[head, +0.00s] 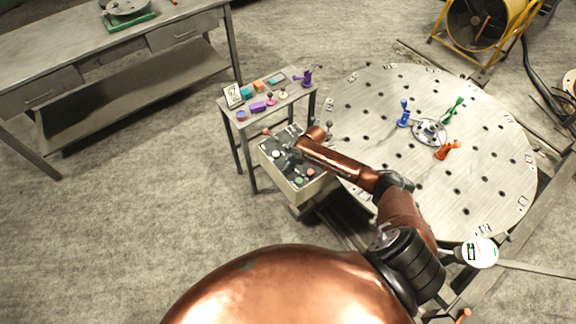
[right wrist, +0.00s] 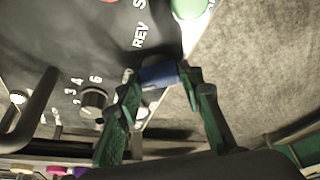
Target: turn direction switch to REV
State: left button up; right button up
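The control box (head: 300,172) stands beside the round table in the head view, with knobs and buttons on its dark top panel. In the right wrist view, the dark panel (right wrist: 65,40) carries a white REV label (right wrist: 139,36). A blue switch handle (right wrist: 160,76) sits below that label, at the panel's edge. My right gripper (right wrist: 158,80) has its two green fingers at either end of the blue handle and appears shut on it. In the head view, my right arm covers the gripper and part of the panel. My left gripper is not in view.
A numbered black knob (right wrist: 94,99) and a dark bar handle (right wrist: 32,105) are close by on the panel. A small table (head: 247,112) with coloured blocks stands behind the box. The round table (head: 400,150) with coloured clamps is at the right.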

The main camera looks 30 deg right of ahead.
jog(key=c, duration=0.3)
jog(key=shift+c, duration=1.2)
jog(key=shift+r+m+p, duration=0.1)
jog(key=shift+m+p, duration=0.2)
jog(key=shift+p, duration=0.1)
jog(key=m+h+p, duration=0.1)
jog(key=m+p, duration=0.2)
jog(key=p, duration=0.1)
jog(key=m+h+p, duration=0.1)
jog(key=m+p, duration=0.2)
jog(key=p, duration=0.1)
jog(key=shift+s+a+t, duration=0.15)
jog(key=shift+a+t, duration=0.05)
jog(key=shift+t, duration=0.2)
jog(key=m+h+p, duration=0.1)
jog(key=m+p, duration=0.1)
jog(key=m, duration=0.1)
jog(key=shift+a+m+h, duration=0.1)
jog(key=shift+m+h, duration=0.2)
pick_arm(q)
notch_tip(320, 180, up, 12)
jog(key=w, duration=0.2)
jog(key=shift+p, duration=0.45)
pick_arm(e)
jog(key=shift+m+g+h, duration=0.3)
jog(key=shift+m+h, duration=0.4)
jog(key=shift+m, duration=1.2)
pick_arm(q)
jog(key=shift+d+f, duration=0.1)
